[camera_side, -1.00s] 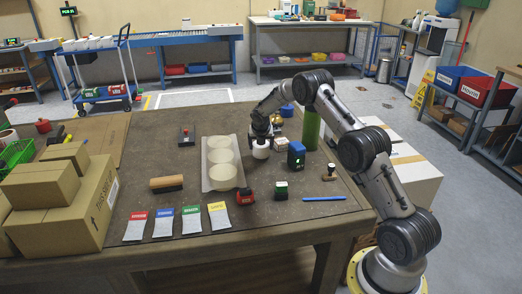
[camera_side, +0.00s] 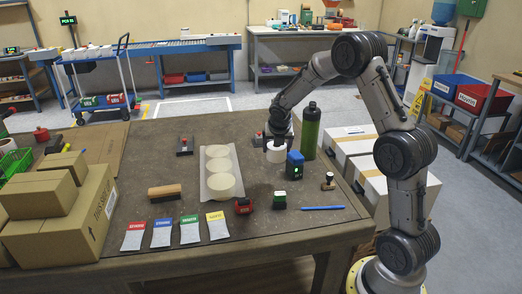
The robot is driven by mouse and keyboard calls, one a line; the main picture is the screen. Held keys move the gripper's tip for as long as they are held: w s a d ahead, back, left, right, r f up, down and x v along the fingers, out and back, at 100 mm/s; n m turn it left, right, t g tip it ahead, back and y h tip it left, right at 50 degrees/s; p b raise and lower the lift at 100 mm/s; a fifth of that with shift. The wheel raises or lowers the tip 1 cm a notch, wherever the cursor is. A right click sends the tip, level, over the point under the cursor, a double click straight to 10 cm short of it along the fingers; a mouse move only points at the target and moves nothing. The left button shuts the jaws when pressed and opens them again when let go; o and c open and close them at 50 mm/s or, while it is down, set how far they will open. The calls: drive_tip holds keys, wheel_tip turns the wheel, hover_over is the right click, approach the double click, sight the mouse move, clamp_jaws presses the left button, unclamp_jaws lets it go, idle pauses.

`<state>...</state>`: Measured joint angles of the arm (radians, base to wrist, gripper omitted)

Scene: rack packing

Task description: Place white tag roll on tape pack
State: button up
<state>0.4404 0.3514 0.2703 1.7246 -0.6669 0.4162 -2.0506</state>
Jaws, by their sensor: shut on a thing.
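The white tag roll (camera_side: 276,156) is under my gripper (camera_side: 277,143), right of the tape pack. My gripper points down and is shut on the roll, covering its top. I cannot tell whether the roll's underside touches the table. The tape pack (camera_side: 207,190) is a pale tray lying flat on the table, with several round cream rolls (camera_side: 220,168) in a row along it. The roll and the pack are apart, with bare tabletop between them.
A blue device (camera_side: 295,165) stands close to the right of the roll, with a green bottle (camera_side: 310,131) behind. A red tape dispenser (camera_side: 243,206) and a green-topped stamp (camera_side: 280,200) lie in front. Cardboard boxes (camera_side: 60,215) fill the left.

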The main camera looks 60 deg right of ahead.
drive_tip(key=a+r+n+t+y, duration=0.1)
drive_tip(key=a+r+n, duration=0.15)
drive_tip(key=a, duration=0.55)
drive_tip(key=a+r+n+t+y, duration=0.1)
drive_tip(key=a+r+n, duration=0.15)
drive_tip(key=a, duration=0.65)
hover_over(221, 179)
drive_tip(key=s+a, duration=0.2)
drive_tip(key=s, duration=0.1)
drive_tip(key=shift+m, duration=0.4)
wheel_tip(221, 179, down, 9)
drive_tip(key=shift+w+r, duration=0.1)
drive_tip(key=shift+r, duration=0.1)
drive_tip(key=shift+w+f, duration=0.35)
drive_tip(key=shift+f, duration=0.1)
drive_tip(key=shift+w+d+f, duration=0.1)
drive_tip(key=shift+f, duration=1.45)
drive_tip(key=shift+f, duration=0.15)
